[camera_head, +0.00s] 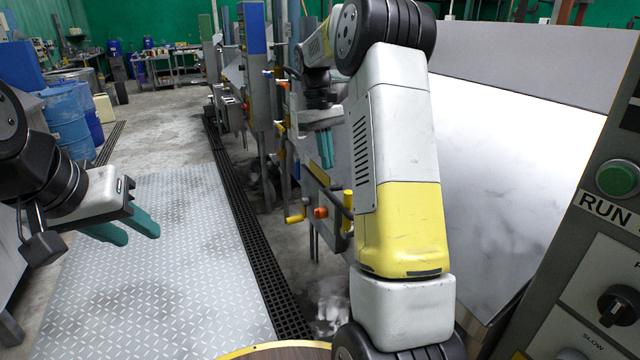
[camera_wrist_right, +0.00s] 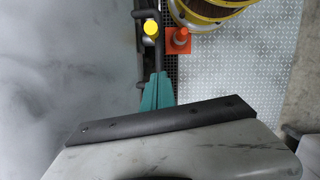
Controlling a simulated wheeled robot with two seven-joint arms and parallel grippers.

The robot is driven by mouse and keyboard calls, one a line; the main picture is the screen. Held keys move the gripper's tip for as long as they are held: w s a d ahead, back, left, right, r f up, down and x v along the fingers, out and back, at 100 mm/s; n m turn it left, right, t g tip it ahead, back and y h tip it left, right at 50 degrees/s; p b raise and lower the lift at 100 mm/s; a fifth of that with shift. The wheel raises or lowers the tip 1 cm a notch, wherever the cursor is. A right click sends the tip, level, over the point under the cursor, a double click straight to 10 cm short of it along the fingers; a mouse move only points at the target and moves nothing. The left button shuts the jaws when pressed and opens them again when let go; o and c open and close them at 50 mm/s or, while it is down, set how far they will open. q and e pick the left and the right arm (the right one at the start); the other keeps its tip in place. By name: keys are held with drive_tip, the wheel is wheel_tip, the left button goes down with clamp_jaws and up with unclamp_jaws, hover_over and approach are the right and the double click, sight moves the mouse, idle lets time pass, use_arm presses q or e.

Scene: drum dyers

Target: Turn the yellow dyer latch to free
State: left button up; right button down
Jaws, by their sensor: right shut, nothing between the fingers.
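Yellow handle parts show on the side of the dyer in the head view: an upright yellow grip (camera_head: 347,203) and a bent yellow lever (camera_head: 296,216). I cannot tell which is the latch. In the right wrist view a round yellow knob (camera_wrist_right: 151,27) sits on a dark bar, beyond my fingertips. My right gripper (camera_head: 325,148) points down beside the machine, above and behind these parts. In the wrist view its teal fingers (camera_wrist_right: 157,90) are together, empty, apart from the knob. My left gripper (camera_head: 132,230) hangs over the walkway, its fingers apart and empty.
An orange knob (camera_head: 320,212) sits between the yellow parts. A control panel (camera_head: 600,240) stands close at the right. The plated walkway (camera_head: 170,290) is clear; blue drums (camera_head: 66,125) stand far left.

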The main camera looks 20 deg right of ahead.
sight(347, 189)
drive_tip(key=x, duration=0.6)
drive_tip(key=shift+s, duration=0.1)
drive_tip(key=s, duration=0.1)
drive_tip(key=s+d, duration=0.1)
drive_tip(key=s, duration=0.1)
drive_tip(key=shift+f, duration=0.2)
drive_tip(key=shift+s+d, duration=0.15)
drive_tip(key=shift+s, duration=0.25)
drive_tip(key=shift+s, duration=0.15)
drive_tip(key=shift+s+d+r+t, duration=0.1)
drive_tip(key=shift+s+r+t, duration=0.05)
drive_tip(key=shift+s+t, duration=0.6)
drive_tip(key=shift+s+d+r+t, duration=0.1)
drive_tip(key=shift+s+d+t, duration=0.05)
drive_tip(key=shift+s+t, duration=0.6)
drive_tip(key=shift+s+d+f+y, duration=0.1)
drive_tip(key=shift+s+y, duration=0.05)
drive_tip(key=shift+s, duration=0.6)
drive_tip(key=shift+s+d+f+y, duration=0.1)
drive_tip(key=shift+s+f+y, duration=0.05)
drive_tip(key=shift+s, duration=0.75)
